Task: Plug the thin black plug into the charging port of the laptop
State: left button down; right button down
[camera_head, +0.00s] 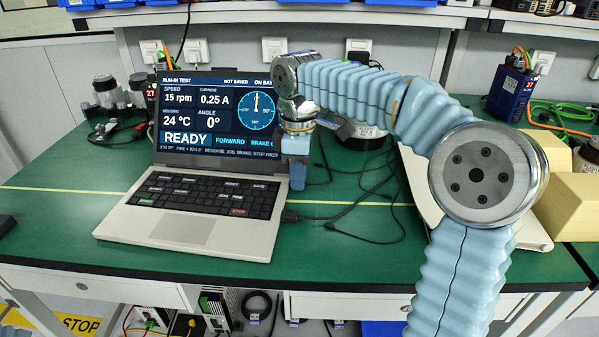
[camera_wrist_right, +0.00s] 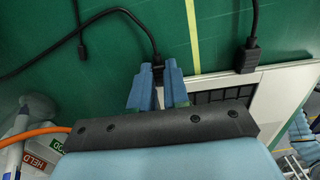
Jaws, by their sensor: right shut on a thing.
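The open grey laptop (camera_head: 190,232) stands on the green bench, its screen lit. My right gripper (camera_head: 297,184) points down beside the laptop's right edge, near the screen hinge. In the right wrist view its two blue fingers (camera_wrist_right: 158,78) are shut on the thin black plug (camera_wrist_right: 156,62), whose cable runs away toward the top. The laptop's edge (camera_wrist_right: 212,77) lies just right of the fingers there. The fingers hide much of the plug, and I cannot make out the charging port or whether the plug touches the laptop. My left gripper is not in view.
A thicker black connector (camera_wrist_right: 246,58) sits against the laptop's side, also visible in the head view (camera_head: 290,215). Loose black cables (camera_head: 375,205) lie right of the laptop. Yellow blocks (camera_head: 570,205) stand at the far right. Small devices (camera_head: 108,95) stand behind left.

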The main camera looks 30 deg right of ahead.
dwell(0.4)
jog(key=c, duration=1)
grip_release()
jog(key=shift+c, duration=0.2)
notch_tip(320, 180, up, 14)
jog(key=p, duration=0.3)
